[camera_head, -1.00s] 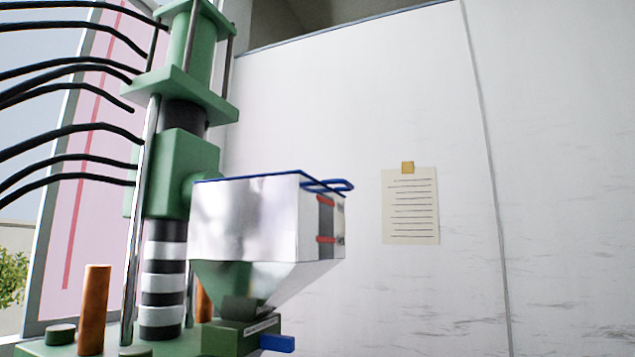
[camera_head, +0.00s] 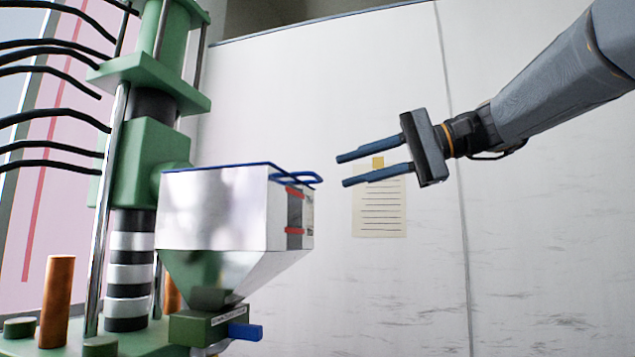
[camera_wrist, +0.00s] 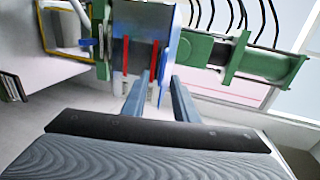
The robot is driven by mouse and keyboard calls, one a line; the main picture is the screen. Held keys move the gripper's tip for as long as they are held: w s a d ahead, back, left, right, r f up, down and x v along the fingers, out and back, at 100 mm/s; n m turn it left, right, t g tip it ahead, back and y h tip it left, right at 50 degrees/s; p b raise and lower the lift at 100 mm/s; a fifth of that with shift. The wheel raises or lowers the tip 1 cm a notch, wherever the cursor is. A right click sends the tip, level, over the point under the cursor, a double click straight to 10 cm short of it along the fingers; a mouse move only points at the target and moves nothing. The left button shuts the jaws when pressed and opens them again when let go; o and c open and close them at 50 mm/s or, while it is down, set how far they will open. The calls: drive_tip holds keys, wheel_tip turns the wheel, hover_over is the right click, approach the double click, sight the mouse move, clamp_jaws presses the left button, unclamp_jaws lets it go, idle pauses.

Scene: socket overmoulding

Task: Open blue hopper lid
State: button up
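The metal hopper (camera_head: 215,210) is attached to the green machine, and its thin blue lid (camera_head: 225,167) lies flat across its top, closed. A blue loop handle (camera_head: 298,179) sticks out from the lid's right edge. My gripper (camera_head: 342,170) is right of the handle and a short way apart from it, with its two blue fingers pointing left. The fingers are spread with nothing between them. In the wrist view, the fingers (camera_wrist: 158,88) point toward the hopper (camera_wrist: 141,20) with its red level marks; the blue lid (camera_wrist: 179,45) shows along its right side.
The green machine (camera_head: 155,165) with black hoses stands left of and behind the hopper. A blue slide handle (camera_head: 246,332) sticks out below the hopper. A paper note (camera_head: 380,208) hangs on the white wall behind. The space around my gripper looks clear.

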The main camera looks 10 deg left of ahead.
sight(317, 177)
drive_tip(key=p+x, duration=0.2)
drive_tip(key=x, duration=0.5)
drive_tip(key=shift+a, duration=0.4)
clamp_jaws()
idle(1.1)
